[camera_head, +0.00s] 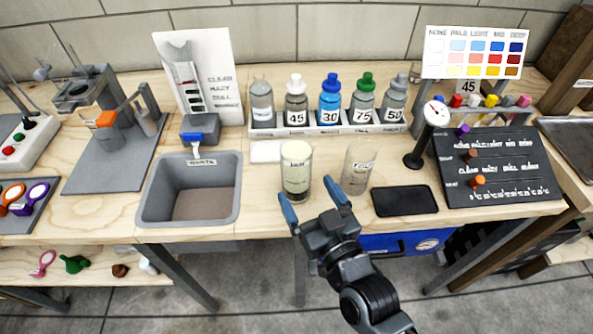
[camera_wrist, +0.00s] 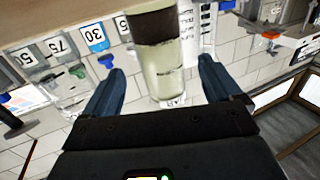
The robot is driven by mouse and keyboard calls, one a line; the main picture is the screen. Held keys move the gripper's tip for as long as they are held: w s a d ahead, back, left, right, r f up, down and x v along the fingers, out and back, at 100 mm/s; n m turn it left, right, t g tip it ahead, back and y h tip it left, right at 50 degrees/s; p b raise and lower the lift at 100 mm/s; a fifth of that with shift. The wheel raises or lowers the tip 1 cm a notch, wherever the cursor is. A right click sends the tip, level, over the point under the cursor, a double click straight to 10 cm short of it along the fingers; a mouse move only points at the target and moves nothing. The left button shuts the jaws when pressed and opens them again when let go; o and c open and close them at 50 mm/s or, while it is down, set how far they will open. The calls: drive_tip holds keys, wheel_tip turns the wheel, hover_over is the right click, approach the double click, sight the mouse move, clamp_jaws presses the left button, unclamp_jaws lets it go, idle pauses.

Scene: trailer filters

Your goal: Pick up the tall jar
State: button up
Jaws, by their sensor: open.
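The tall jar (camera_head: 297,172) is a clear cylinder with pale yellowish contents and a dark layer at its bottom. It stands upright near the front edge of the wooden bench. A second, emptier clear glass (camera_head: 357,166) stands just to its right. My gripper (camera_head: 315,203) is open and empty in front of the jar, its blue fingers pointing toward the bench. In the wrist view, which is upside down, the jar (camera_wrist: 162,60) shows between and beyond the two blue fingers (camera_wrist: 162,88). I see no finger closed on it.
A rack (camera_head: 327,129) of several numbered bottles stands behind the jar. A grey basin (camera_head: 230,205) is to the left. A black pad (camera_head: 405,201), a small dial gauge (camera_head: 436,112) and a black board (camera_head: 500,185) are to the right.

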sight(303, 167)
drive_tip(key=shift+x, duration=3.15)
drive_tip(key=shift+f, duration=0.2)
drive_tip(key=shift+c, duration=0.3)
drive_tip(key=shift+r, duration=0.1)
drive_tip(key=c, duration=1.3)
drive_tip(key=shift+c, duration=0.2)
drive_tip(key=shift+r+p, duration=0.15)
drive_tip(key=shift+p, duration=0.25)
drive_tip(key=shift+r+p, duration=1.75)
drive_tip(key=shift+r, duration=0.8)
drive_tip(key=shift+r+p, duration=0.85)
drive_tip(key=shift+r, duration=1.3)
drive_tip(key=shift+r, duration=0.1)
